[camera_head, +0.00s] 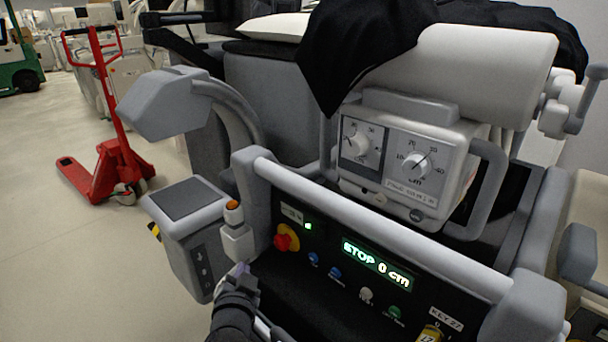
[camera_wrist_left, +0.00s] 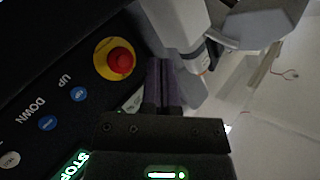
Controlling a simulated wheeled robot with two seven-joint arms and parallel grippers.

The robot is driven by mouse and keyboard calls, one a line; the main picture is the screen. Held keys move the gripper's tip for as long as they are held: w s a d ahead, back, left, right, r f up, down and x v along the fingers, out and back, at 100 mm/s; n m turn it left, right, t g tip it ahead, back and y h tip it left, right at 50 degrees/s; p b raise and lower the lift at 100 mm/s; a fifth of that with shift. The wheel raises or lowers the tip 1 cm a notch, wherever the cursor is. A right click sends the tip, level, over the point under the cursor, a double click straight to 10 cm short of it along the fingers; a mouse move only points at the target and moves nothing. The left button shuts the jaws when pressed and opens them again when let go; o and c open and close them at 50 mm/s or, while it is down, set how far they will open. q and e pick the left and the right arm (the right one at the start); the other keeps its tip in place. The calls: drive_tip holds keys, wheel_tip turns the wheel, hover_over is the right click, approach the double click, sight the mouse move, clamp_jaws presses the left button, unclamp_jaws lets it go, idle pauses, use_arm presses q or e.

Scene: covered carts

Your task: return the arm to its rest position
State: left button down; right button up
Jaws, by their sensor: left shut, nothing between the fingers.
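My left gripper (camera_head: 240,272) comes in from the bottom of the head view, in front of the left end of the cart's control panel (camera_head: 325,262). In the left wrist view its dark fingers (camera_wrist_left: 164,82) are together with nothing between them, beside the red stop button (camera_wrist_left: 120,60) on its yellow base. In the head view the red button (camera_head: 287,238) is just above and right of the gripper. The green display (camera_head: 378,264) reads "STOP 0 cm". My right gripper does not show in either view.
A grey rail (camera_head: 380,223) runs above the panel. A grey box (camera_head: 190,222) with an orange-topped part (camera_head: 235,213) stands left of the panel. A red pallet truck (camera_head: 105,165) stands on open floor at left.

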use_arm(q)
drive_tip(key=s+a+f+n+g+y, duration=0.25)
drive_tip(key=s+f+g, duration=0.2)
drive_tip(key=s, duration=0.45)
drive_tip(key=s+d+f+g+h, duration=0.1)
drive_tip(key=s+g+h, duration=0.15)
drive_tip(key=s, duration=0.55)
drive_tip(key=s+d+f+n+g+h, duration=0.15)
drive_tip(key=s+g, duration=0.25)
drive_tip(key=s, duration=0.4)
drive_tip(key=s+d+g+h, duration=0.1)
drive_tip(key=s+g, duration=0.2)
drive_tip(key=s, duration=0.5)
drive_tip(key=s+a+f+g+p, duration=0.1)
drive_tip(key=s+f, duration=0.2)
drive_tip(key=f, duration=1.2)
drive_tip(key=s+a+f, duration=0.2)
drive_tip(key=s+f, duration=0.3)
drive_tip(key=s, duration=0.3)
drive_tip(key=s+a+f+m+g+y+p, duration=0.1)
drive_tip(key=s+a+f, duration=0.2)
drive_tip(key=s+f, duration=0.2)
drive_tip(key=s, duration=0.3)
drive_tip(key=shift+a+g, duration=0.25)
drive_tip(key=shift+g, duration=0.05)
